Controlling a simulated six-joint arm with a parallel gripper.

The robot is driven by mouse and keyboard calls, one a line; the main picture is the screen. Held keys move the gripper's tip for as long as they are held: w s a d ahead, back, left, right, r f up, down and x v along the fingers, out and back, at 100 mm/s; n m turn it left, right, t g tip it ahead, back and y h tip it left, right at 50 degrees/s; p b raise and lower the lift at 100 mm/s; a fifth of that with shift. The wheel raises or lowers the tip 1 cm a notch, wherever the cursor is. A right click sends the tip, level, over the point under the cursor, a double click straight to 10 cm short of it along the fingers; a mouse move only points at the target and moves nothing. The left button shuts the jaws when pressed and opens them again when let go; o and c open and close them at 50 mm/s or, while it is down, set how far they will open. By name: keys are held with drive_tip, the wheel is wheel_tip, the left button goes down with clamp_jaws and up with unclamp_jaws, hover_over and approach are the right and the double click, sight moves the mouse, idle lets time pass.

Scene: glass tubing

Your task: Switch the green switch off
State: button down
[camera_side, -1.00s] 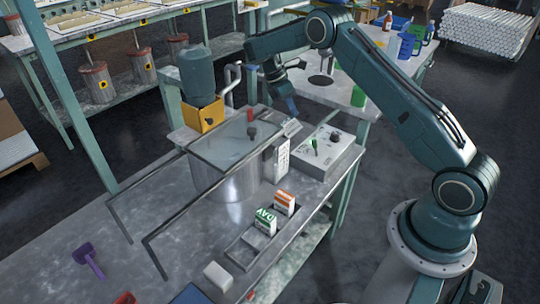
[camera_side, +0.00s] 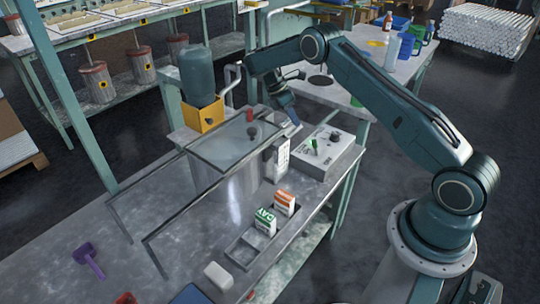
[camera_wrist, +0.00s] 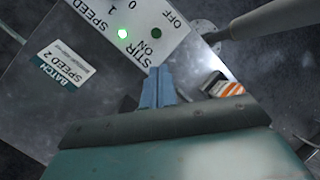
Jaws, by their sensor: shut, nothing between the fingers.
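The green switch (camera_side: 314,143) is a small lever standing on the grey control box (camera_side: 342,160) in the side view.
A glass-covered tank (camera_side: 235,140) stands left of the control box, with a white placard (camera_side: 283,157) between them. An orange-and-white carton (camera_side: 284,202) and a green-and-white carton (camera_side: 265,221) stand in front. A BATCH SPEED 2 label (camera_wrist: 62,63) lies beside the panel.

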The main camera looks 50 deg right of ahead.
sight(316, 147)
drive_tip(key=shift+x, duration=4.9)
drive_tip(key=shift+s+r+t, duration=0.4)
drive_tip(key=shift+s+t, duration=0.25)
drive_tip(key=shift+t, duration=0.25)
